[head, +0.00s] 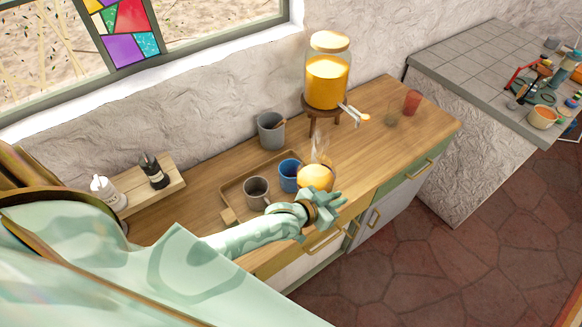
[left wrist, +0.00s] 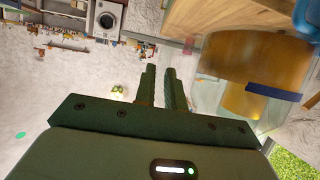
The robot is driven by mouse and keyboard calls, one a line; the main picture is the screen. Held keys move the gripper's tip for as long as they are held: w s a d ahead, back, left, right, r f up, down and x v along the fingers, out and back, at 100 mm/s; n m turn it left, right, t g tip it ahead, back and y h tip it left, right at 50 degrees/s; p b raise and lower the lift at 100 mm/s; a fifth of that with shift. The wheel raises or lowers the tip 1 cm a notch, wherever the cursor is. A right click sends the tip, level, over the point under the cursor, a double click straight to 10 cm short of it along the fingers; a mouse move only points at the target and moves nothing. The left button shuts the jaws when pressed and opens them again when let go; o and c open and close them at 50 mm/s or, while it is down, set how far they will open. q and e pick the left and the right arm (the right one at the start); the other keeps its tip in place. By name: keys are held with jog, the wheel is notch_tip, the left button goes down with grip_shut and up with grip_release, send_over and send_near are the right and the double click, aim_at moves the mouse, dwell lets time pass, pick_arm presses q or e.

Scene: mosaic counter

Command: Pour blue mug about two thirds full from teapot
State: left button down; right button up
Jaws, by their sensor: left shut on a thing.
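The teapot (head: 314,177), round with orange-yellow tea, is beside the right of the blue mug (head: 289,174) in the head view, with steam above it. My left gripper (head: 328,205) is at its near right side, shut on it; the hand hides the grip. In the left wrist view the fingers (left wrist: 160,88) are close together, and a large clear vessel with amber liquid (left wrist: 235,75), likely the teapot, fills the right. The blue mug stands upright on the wooden tray; its fill level cannot be told. I cannot tell whether the teapot is tilted. My right gripper is not in view.
A grey mug (head: 256,191) stands on the tray (head: 231,194), left of the blue mug. Behind are a grey pot (head: 270,131) and an orange drink dispenser (head: 327,82) on a stand. A red glass (head: 412,102) stands farther right. The counter's right part is mostly clear.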

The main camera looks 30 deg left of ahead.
aim_at(339, 194)
pick_arm(q)
notch_tip(339, 194, up, 3)
jog(key=shift+w+d+r+n+h+p, duration=0.1)
jog(key=shift+r+n+h+p, duration=0.1)
jog(key=shift+n+h+p, duration=0.5)
jog(key=shift+f, duration=0.15)
jog(key=shift+s+a+p, duration=0.2)
jog(key=shift+s+p, duration=0.2)
jog(key=shift+s, duration=0.4)
jog(key=shift+a+r+n+g+p, duration=0.25)
jog(key=shift+r+p, duration=0.2)
jog(key=shift+r, duration=0.3)
jog(key=shift+w+a+r+n+h, duration=0.15)
jog(key=shift+a+r+n+h, duration=0.1)
jog(key=shift+r+n+h, duration=0.25)
jog(key=shift+w+a+r+n+h, duration=0.2)
jog(key=shift+r+n+h, duration=0.1)
jog(key=shift+r+n, duration=0.3)
